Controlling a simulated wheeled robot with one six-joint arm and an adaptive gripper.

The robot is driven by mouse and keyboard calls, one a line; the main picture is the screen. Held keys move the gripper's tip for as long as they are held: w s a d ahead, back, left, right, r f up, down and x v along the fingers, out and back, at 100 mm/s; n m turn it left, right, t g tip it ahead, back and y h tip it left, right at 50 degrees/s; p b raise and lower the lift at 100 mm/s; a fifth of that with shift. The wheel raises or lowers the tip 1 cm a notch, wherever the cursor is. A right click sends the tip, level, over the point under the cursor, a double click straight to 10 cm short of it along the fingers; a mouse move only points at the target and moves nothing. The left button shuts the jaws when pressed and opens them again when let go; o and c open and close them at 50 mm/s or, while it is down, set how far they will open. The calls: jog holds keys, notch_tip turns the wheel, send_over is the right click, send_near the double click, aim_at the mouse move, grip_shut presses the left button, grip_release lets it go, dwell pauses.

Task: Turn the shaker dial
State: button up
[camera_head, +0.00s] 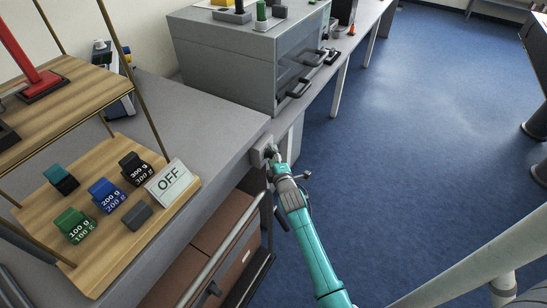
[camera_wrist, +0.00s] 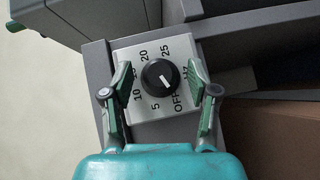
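The shaker dial (camera_wrist: 160,77) is a round black knob on a light square plate (camera_wrist: 150,112). The plate reads OFF, 5, 10, 20, 25 and Hz around the knob. The knob's white mark points down and right, toward OFF. My gripper (camera_wrist: 159,72) is open, with one green-padded finger on each side of the knob and gaps between. In the head view my gripper (camera_head: 274,160) is at the small grey dial box (camera_head: 259,153) on the table's front edge. The knob is hidden there.
A wooden shelf (camera_head: 106,254) at left holds several labelled weights and an OFF sign (camera_head: 170,185). A large grey cabinet (camera_head: 225,58) stands on the table behind the dial. Brown boxes (camera_head: 222,232) sit below the table. Blue floor (camera_head: 400,110) is open at right.

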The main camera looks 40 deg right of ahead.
grip_shut()
jog(key=shift+w+d+r+m+g+y, duration=0.1)
jog(key=shift+d+m+g+y, duration=0.15)
jog(key=shift+m+g+y, duration=1.7)
jog(key=shift+w+d+m+g+y, duration=0.15)
jog(key=shift+m+g+y, duration=0.65)
jog(key=shift+m+y, duration=2.35)
jog(key=shift+d+r+m+g+y, duration=0.2)
jog(key=shift+m+g+y, duration=1.05)
jog(key=shift+y, duration=2.65)
jog(key=shift+d+f, duration=0.1)
jog(key=shift+f, duration=0.1)
